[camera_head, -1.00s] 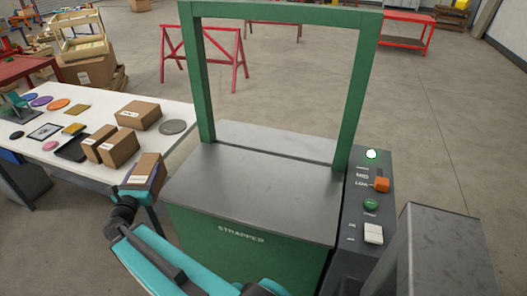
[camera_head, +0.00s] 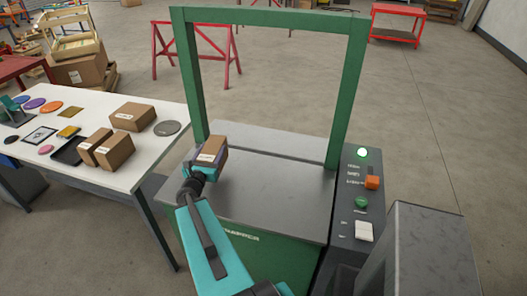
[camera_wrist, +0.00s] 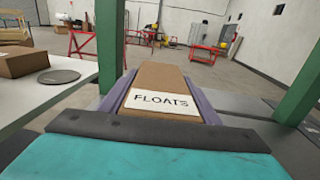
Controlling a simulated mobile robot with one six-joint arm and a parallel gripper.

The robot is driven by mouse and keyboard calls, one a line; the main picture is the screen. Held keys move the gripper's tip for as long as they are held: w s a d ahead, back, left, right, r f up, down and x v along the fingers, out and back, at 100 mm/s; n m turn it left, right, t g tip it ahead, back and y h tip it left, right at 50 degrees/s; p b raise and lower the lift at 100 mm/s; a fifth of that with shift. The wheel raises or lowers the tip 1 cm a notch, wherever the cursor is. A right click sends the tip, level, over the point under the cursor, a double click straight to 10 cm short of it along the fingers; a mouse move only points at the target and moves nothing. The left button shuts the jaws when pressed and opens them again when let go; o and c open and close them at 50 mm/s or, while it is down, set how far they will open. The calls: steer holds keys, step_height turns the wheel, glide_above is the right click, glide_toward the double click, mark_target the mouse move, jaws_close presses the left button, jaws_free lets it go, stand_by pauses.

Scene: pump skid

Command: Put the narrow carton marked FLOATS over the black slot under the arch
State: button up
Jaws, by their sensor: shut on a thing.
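The narrow brown carton (camera_head: 211,149) has a white label reading FLOATS, clear in the wrist view (camera_wrist: 160,103). My gripper (camera_head: 205,160) is shut on it, with a purple finger along each long side in the wrist view (camera_wrist: 160,95). The carton is held above the left part of the strapper's grey top (camera_head: 275,190), near the left post of the green arch (camera_head: 190,75). The black slot shows as a dark line (camera_head: 290,158) across the top under the arch, to the right of the carton. Its left part is hidden behind the carton and gripper.
A white table (camera_head: 150,155) on the left holds several cartons (camera_head: 133,116), a grey disc (camera_head: 167,128) and small items. A control panel (camera_head: 358,200) with a lit lamp and an orange knob (camera_head: 372,182) lies along the strapper's right side. The grey top is otherwise clear.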

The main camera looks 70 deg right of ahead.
steer(key=s+d+g+p, duration=0.1)
steer(key=s+d, duration=0.2)
steer(key=s, duration=0.2)
steer(key=s+d+m, duration=0.1)
steer(key=s+d, duration=0.2)
steer(key=s, duration=0.3)
steer(key=shift+f+g+p, duration=0.25)
steer(key=shift+g+p, duration=0.1)
steer(key=shift+g, duration=0.05)
steer(key=shift+s+d, duration=0.1)
steer(key=shift+d, duration=0.1)
steer(key=d+b, duration=0.1)
steer(key=b, duration=0.1)
steer(key=d+b, duration=0.2)
steer(key=b, duration=0.1)
steer(key=shift+f, duration=0.3)
steer(key=d+b, duration=0.1)
steer(key=b, duration=0.4)
steer(key=shift+d+f, duration=0.1)
steer(key=d+b, duration=0.1)
steer(key=b, duration=0.4)
steer(key=d, duration=0.9)
steer(key=shift+w+d+f, duration=0.25)
steer(key=shift+w+d, duration=0.05)
steer(key=shift+w, duration=0.05)
